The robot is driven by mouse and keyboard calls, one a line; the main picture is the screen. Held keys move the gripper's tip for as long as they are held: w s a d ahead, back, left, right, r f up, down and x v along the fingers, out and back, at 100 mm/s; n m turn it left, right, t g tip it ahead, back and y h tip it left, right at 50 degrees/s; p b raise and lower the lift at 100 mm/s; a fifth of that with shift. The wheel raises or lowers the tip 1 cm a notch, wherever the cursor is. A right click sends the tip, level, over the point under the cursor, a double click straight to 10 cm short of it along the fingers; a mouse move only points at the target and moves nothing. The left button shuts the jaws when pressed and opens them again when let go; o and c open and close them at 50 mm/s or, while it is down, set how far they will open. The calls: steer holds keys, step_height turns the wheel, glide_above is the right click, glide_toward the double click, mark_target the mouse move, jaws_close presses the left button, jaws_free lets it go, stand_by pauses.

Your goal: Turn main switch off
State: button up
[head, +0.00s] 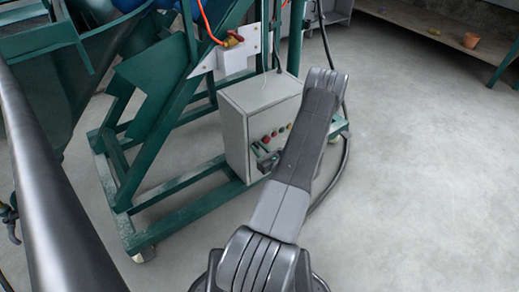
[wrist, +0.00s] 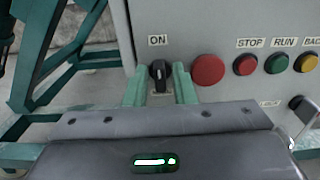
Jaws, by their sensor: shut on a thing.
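The main switch (wrist: 159,72) is a black rotary knob on the front of a grey control box (head: 237,125). It stands upright under a label reading ON. In the wrist view, my gripper (wrist: 160,86) has its two green fingers on either side of the knob and is shut on it. The exact contact at the fingertips is hard to see. In the head view my gripper (head: 264,158) is at the lower part of the box front, and my arm and gripper hide the knob there.
A large red button (wrist: 208,70) sits just right of the switch. Smaller red (wrist: 245,65), green (wrist: 276,63) and yellow (wrist: 306,62) buttons follow, labelled STOP, RUN and BACK. A green steel frame (head: 180,185) surrounds the box. Open concrete floor (head: 420,180) lies to the right.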

steer(key=shift+f, duration=0.1)
steer(key=n+b, duration=1.3)
steer(key=shift+s+a+n, duration=0.1)
steer(key=shift+n, duration=2.2)
steer(key=shift+f, duration=0.1)
steer(key=o, duration=0.7)
